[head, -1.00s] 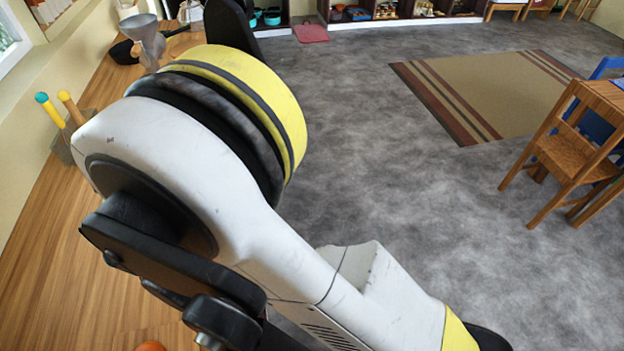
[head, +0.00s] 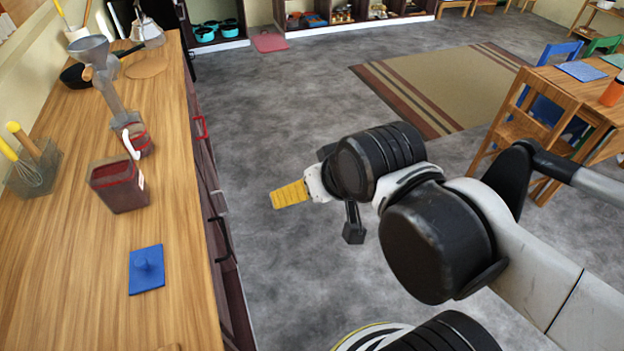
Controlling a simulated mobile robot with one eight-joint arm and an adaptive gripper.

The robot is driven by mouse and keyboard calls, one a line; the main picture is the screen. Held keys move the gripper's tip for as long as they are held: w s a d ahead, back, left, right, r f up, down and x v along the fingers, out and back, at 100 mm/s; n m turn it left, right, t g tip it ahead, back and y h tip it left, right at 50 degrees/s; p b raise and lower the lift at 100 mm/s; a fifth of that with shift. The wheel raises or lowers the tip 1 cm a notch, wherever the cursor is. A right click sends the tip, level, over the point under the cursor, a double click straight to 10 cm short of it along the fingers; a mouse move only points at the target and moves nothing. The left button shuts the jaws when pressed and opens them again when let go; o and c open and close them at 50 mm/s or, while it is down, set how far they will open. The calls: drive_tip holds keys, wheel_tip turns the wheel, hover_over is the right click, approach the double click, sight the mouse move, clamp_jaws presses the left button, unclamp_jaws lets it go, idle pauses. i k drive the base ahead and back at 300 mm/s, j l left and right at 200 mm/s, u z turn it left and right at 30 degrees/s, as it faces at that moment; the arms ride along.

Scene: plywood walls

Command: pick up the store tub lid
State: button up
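My gripper (head: 290,194) is out over the grey floor, to the right of the counter edge and farther back than the lid. Its yellow finger points left. Only one finger shows clearly, so its opening is hidden. It touches nothing that I can see.
The counter around the lid is clear. A wooden table (head: 570,85) with chairs stands at right.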

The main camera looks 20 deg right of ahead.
sight(146, 268)
drive_tip(key=u, duration=1.3)
